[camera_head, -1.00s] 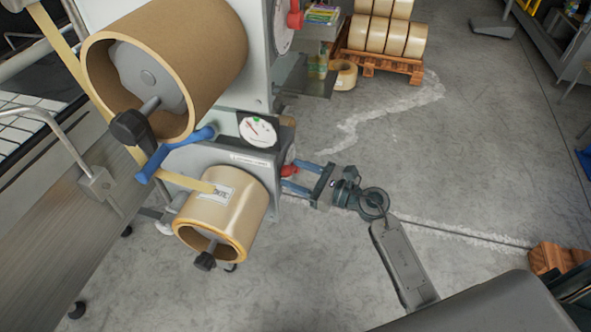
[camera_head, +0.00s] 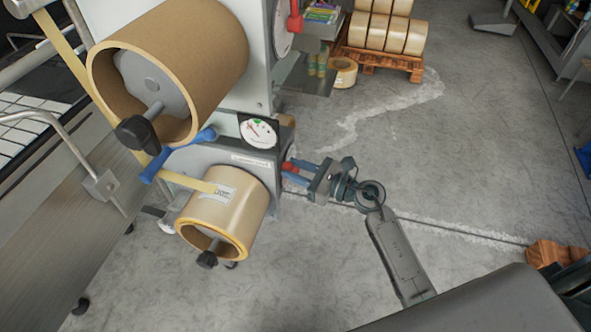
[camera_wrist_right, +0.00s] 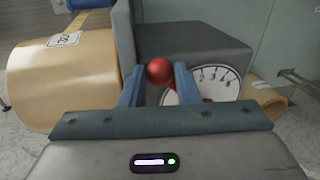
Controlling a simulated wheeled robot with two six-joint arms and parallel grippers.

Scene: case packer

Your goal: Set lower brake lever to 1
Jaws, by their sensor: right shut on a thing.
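The lower brake lever's red knob (camera_head: 290,166) sticks out at the right side of the lower grey brake housing (camera_head: 225,155). My right gripper (camera_head: 298,171) reaches it from the right, its blue fingers shut on the knob. In the right wrist view, the red knob (camera_wrist_right: 159,71) sits between the two fingertips (camera_wrist_right: 159,82). Behind it, a white numbered dial (camera_wrist_right: 213,82) is partly covered by a finger; its lever setting cannot be read clearly. My left gripper is out of view.
The lower tape roll (camera_head: 225,213) is left of the gripper, and a larger roll (camera_head: 195,60) is above. A round gauge (camera_head: 258,133) sits on top of the housing. A pallet (camera_head: 385,62) with rolls stands behind.

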